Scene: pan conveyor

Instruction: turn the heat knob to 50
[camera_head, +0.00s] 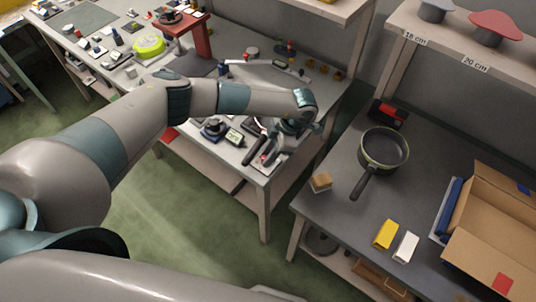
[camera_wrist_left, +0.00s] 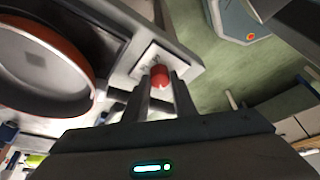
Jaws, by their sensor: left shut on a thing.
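My left gripper (camera_head: 268,150) reaches over the front right corner of the middle bench. The left wrist view shows its two fingers (camera_wrist_left: 160,92) shut on a red knob (camera_wrist_left: 160,76), one finger on either side. The knob sits on a white plate (camera_wrist_left: 148,60) with small dark markings, too blurred to read. In the head view the gripper hides most of the knob and its plate (camera_head: 262,162). I cannot tell what setting the knob is at. My right gripper is not in view.
In the head view another pan (camera_head: 384,148) lies on the right bench, near a wooden block (camera_head: 321,182), a yellow box (camera_head: 386,235) and a cardboard box (camera_head: 490,235).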

